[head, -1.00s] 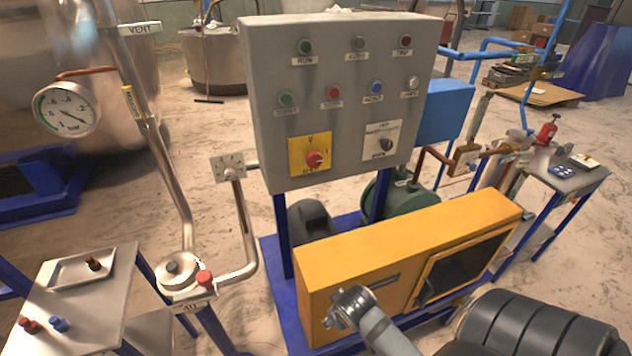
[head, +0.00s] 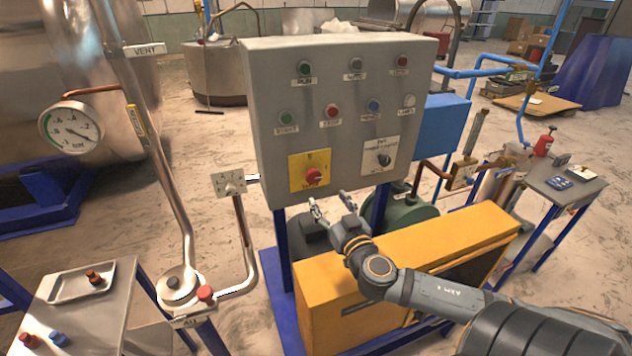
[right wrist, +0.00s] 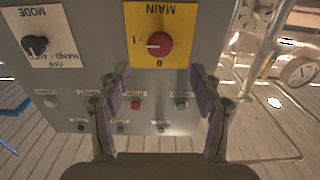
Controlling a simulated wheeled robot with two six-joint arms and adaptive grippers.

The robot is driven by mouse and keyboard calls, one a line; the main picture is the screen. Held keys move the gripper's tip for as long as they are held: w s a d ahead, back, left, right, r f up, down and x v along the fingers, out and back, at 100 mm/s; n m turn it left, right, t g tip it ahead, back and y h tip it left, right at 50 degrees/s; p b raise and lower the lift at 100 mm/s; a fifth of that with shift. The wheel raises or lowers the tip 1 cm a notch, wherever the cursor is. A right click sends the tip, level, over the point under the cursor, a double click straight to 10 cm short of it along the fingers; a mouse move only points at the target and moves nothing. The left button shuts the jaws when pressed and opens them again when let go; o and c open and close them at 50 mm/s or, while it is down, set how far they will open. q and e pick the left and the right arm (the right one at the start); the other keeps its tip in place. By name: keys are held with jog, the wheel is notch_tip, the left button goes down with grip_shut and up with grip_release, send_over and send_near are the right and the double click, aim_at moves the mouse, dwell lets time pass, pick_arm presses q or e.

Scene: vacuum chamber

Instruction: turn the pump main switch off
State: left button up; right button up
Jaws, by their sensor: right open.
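The pump main switch is a red rotary knob (head: 314,176) on a yellow plate (head: 296,184) at the lower left of the grey control panel. In the right wrist view, which is upside down, the knob (right wrist: 160,45) has its white mark pointing at I, with 0 on another side of the plate. My right gripper (head: 330,202) is open and empty, just below and in front of the panel's lower edge. In the right wrist view its fingers (right wrist: 160,82) are spread, with the knob beyond and between them, apart from both. My left gripper is not in view.
A black mode selector (head: 383,160) sits right of the main switch, and buttons and lamps fill the panel (head: 262,100) above. The orange housing (head: 450,245) lies under my right arm. A pipe with a small dial plate (head: 228,184) stands left of the panel.

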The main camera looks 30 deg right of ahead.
aim_at(315, 179)
jog(key=x, duration=0.5)
jog(key=shift+d+r, duration=0.1)
jog(key=p+x, duration=0.1)
jog(key=x, duration=0.3)
jog(key=shift+w+p, duration=0.1)
jog(key=shift+p, duration=0.2)
jog(key=shift+w, duration=0.35)
jog(key=shift+c, duration=0.4)
jog(key=c, duration=1)
jog(key=shift+c, duration=0.2)
